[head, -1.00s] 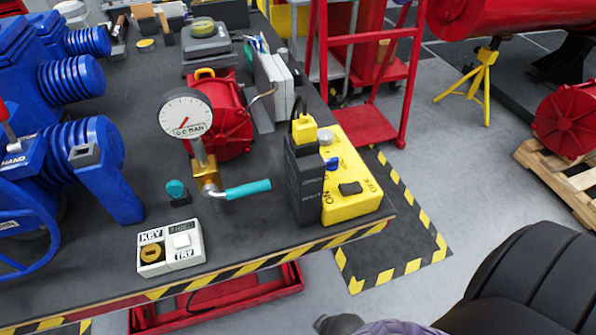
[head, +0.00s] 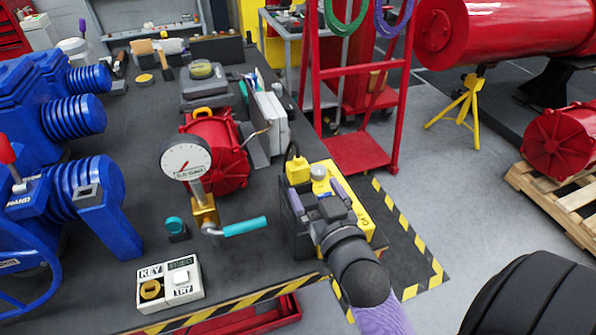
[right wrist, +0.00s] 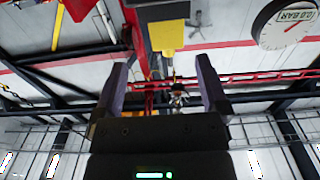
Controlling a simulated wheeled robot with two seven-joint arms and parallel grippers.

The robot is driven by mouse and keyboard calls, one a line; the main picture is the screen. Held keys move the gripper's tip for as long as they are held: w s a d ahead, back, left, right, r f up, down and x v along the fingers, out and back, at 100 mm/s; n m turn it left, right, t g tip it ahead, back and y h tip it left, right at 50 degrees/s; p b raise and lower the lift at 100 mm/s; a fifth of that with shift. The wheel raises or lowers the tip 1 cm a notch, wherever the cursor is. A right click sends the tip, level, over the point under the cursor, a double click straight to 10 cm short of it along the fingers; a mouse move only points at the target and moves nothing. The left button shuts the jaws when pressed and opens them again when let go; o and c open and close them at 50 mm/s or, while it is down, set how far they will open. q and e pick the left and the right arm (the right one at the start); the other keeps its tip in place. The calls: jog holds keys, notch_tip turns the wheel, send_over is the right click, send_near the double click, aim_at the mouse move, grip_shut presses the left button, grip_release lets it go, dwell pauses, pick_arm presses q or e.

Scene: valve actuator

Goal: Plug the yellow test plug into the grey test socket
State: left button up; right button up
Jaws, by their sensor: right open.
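The yellow test plug (head: 298,170), with a dark cable on top, sits upright on the black box at the bench's right end. A grey round fitting (head: 318,171) on the yellow box (head: 371,215) beside it may be the grey test socket; I cannot tell for sure. My right gripper (head: 316,196) is open and empty, just on the near side of the plug. In the right wrist view a yellow block (right wrist: 167,37), seemingly the plug, shows beyond and between the open fingers (right wrist: 161,85). My arm hides much of both boxes. My left gripper is out of view.
A pressure gauge (head: 186,158) on a brass valve with a teal handle (head: 245,226) stands left of my right gripper. A red motor (head: 222,150) and upright binders (head: 272,122) stand behind. A key box (head: 170,284) lies at the front edge.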

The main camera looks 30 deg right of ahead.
aim_at(300, 174)
jog(key=x, duration=0.4)
jog(key=a+x, duration=0.1)
jog(key=x, duration=0.2)
jog(key=shift+w+f, duration=0.1)
grip_shut()
